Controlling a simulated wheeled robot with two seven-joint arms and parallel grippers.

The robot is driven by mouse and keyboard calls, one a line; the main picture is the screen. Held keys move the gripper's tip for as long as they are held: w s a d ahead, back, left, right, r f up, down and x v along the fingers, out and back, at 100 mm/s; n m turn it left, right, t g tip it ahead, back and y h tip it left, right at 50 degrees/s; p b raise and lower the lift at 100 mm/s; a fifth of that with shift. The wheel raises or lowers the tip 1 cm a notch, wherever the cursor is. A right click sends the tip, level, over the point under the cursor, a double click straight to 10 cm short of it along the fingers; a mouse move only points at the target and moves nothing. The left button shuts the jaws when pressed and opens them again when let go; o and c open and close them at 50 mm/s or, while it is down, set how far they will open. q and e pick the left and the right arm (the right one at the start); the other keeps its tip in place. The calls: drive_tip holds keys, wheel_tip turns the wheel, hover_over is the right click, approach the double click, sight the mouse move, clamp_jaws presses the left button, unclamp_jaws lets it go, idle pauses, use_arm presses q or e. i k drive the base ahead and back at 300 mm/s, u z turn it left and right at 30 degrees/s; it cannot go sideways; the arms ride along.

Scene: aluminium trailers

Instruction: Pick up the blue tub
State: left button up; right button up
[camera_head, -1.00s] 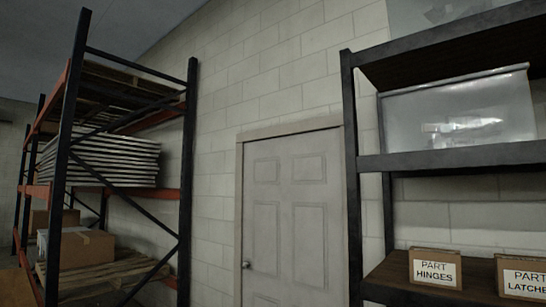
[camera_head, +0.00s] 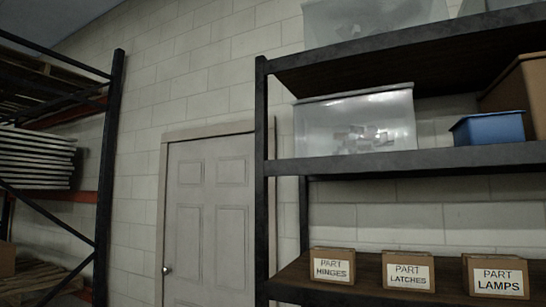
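The blue tub (camera_head: 488,129) stands on the middle shelf of the dark metal rack at the right of the head view. It is small and upright, with a rim around its top. A brown box stands close at its right. Neither of my grippers shows in the view, so nothing can be told of their distance to the tub.
The dark rack (camera_head: 408,160) carries a clear bin (camera_head: 356,124) left of the tub and a brown box (camera_head: 518,93) right of it. Labelled cartons (camera_head: 408,272) line the lower shelf. A closed door (camera_head: 208,220) and a pallet rack (camera_head: 108,170) are at left.

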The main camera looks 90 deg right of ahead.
sight(505, 127)
drive_tip(key=z, duration=1.25)
